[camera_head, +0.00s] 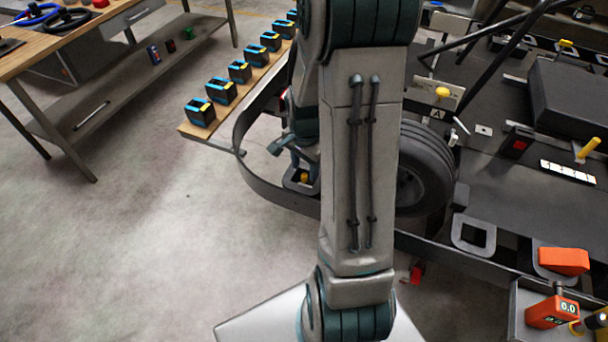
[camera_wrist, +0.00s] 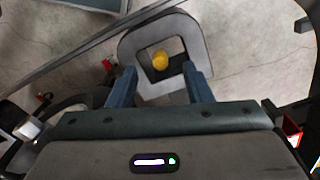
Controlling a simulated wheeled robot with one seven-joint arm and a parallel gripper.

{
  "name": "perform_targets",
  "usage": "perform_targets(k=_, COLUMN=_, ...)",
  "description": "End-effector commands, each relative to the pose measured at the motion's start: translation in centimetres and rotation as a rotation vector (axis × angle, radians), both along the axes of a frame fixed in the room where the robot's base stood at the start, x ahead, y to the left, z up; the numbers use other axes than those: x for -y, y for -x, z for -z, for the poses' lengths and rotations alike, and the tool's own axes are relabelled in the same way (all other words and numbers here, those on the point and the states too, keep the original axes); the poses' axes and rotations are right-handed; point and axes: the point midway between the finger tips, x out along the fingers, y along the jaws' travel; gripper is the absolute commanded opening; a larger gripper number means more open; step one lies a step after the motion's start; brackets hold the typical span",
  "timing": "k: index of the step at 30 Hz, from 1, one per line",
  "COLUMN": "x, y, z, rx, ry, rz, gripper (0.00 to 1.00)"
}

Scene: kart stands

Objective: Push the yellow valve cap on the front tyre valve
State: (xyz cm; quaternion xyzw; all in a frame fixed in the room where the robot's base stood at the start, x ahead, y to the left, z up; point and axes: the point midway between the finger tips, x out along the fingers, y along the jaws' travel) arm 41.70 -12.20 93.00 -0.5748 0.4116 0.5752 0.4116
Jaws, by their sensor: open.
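A small round yellow piece, apparently the valve cap (camera_wrist: 160,61), shows within the square opening of a grey holder (camera_wrist: 194,38) in the wrist view. My gripper (camera_wrist: 159,70) is open, its two blue fingers apart on either side of the cap with nothing between them. How far the cap lies beyond the fingertips is unclear. In the head view the cap (camera_head: 304,178) shows low beside my forearm, in the holder at the kart's edge. The front tyre (camera_head: 428,165) stands right of my arm, partly hidden by it. I cannot make out its valve.
A dark curved bumper rail (camera_head: 248,172) runs around the kart's front. Another square-holed holder (camera_head: 458,235) sits on the right. An orange gauge (camera_head: 548,314) stands at lower right. Black-and-blue blocks (camera_head: 220,91) line a wooden board. Open floor lies left, below a workbench (camera_head: 70,42).

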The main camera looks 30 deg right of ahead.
Motion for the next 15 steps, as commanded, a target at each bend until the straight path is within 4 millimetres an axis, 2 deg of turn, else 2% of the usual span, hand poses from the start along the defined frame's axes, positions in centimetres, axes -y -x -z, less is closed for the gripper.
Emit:
perform_targets(k=6, x=0.0, y=0.0, z=2.1, rx=-0.002, ry=0.0, rz=0.001, gripper=0.46)
perform_targets(k=15, x=0.0, y=0.0, z=2.4, rx=0.0, ry=0.0, rz=0.0, gripper=0.46)
